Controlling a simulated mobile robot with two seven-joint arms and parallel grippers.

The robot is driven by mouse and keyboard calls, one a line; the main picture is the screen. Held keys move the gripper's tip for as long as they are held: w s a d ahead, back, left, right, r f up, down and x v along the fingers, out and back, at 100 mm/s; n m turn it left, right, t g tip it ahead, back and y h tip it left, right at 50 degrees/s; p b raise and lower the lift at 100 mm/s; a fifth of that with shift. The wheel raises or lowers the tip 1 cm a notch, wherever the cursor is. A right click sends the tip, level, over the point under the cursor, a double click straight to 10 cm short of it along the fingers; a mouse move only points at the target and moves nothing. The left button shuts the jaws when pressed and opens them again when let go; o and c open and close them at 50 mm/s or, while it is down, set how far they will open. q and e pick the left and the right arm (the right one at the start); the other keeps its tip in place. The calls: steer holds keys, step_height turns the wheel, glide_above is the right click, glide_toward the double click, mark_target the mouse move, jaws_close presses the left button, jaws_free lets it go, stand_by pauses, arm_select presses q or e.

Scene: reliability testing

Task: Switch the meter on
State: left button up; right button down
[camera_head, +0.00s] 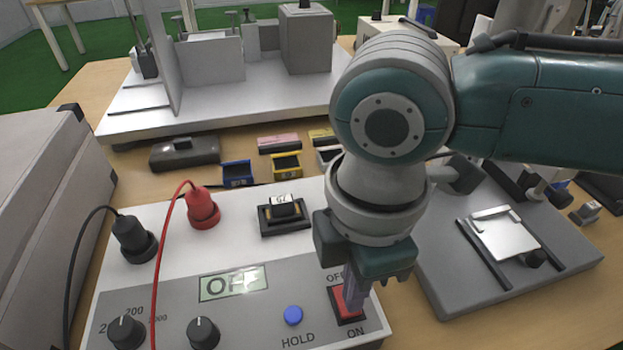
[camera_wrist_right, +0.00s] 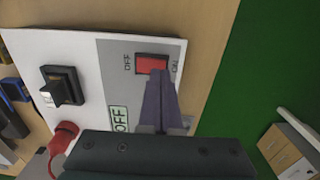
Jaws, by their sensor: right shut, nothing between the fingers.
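The meter (camera_head: 150,272) is a white and grey box on the table, in front of me. Its display (camera_head: 233,283) reads OFF. A red rocker switch (camera_head: 340,302) sits at its right front, between the labels OFF and ON; the switch also shows in the right wrist view (camera_wrist_right: 151,64). My right gripper (camera_head: 356,297) points down at the switch, shut and empty, with its fingertips over or on the rocker's ON side. I cannot tell whether they touch. The gripper's fingers (camera_wrist_right: 158,80) cover part of the switch in the right wrist view. My left gripper is not in view.
On the meter are a blue HOLD button (camera_head: 293,315), dark knobs (camera_head: 203,332), a red plug (camera_head: 203,207) and a black plug (camera_head: 133,238) with cables, and a small block in a black holder (camera_head: 284,212). A grey fixture (camera_head: 470,290) stands at right. Small bins (camera_head: 237,172) lie behind.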

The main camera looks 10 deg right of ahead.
steer(key=shift+f, duration=0.25)
stand_by(0.4)
steer(key=shift+f+b, duration=0.65)
steer(key=shift+f, duration=0.1)
stand_by(0.3)
step_height(320, 180, up, 7)
steer(key=p, duration=0.8)
steer(key=shift+r, duration=0.1)
stand_by(0.3)
